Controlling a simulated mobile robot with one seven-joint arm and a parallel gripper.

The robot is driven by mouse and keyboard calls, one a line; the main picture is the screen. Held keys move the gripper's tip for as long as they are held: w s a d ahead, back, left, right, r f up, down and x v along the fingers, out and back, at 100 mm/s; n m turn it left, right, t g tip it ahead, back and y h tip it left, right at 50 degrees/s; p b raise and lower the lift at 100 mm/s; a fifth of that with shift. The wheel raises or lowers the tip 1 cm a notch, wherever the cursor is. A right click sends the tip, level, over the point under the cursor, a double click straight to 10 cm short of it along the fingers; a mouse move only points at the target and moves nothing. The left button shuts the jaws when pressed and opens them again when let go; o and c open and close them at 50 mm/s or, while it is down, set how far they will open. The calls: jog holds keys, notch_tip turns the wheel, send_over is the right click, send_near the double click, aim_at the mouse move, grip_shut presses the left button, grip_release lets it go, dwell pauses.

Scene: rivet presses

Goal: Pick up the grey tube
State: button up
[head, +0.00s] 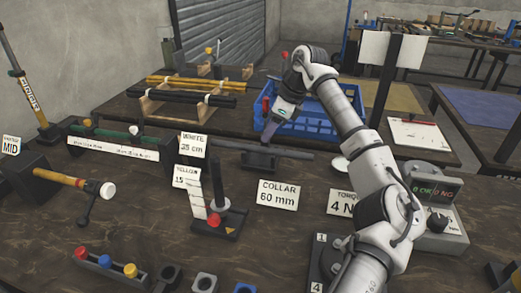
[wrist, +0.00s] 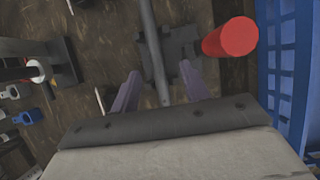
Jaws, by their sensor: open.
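The grey tube (head: 228,144) lies level across a dark holder block (head: 259,160) on the near workbench. In the wrist view the tube (wrist: 154,60) runs from the top edge down between my finger tips. My gripper (head: 270,131) points down just above the tube by the holder. In the wrist view my gripper (wrist: 159,76) is open, with one purple finger on each side of the tube. I cannot tell whether either finger touches it.
A blue crate (head: 310,125) stands close behind my gripper. A red cylinder (wrist: 231,38) stands beside the tube in the wrist view. A spindle stand (head: 219,190) and label cards, one reading COLLAR 60 mm (head: 277,194), stand in front.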

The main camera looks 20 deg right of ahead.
aim_at(261, 150)
jog(key=shift+s+p+x, duration=0.2)
jog(key=shift+x, duration=1.15)
jog(key=shift+s+p+x, duration=0.2)
jog(key=shift+s+x, duration=0.05)
jog(key=shift+x, duration=1.1)
jog(key=shift+f, duration=0.15)
grip_shut()
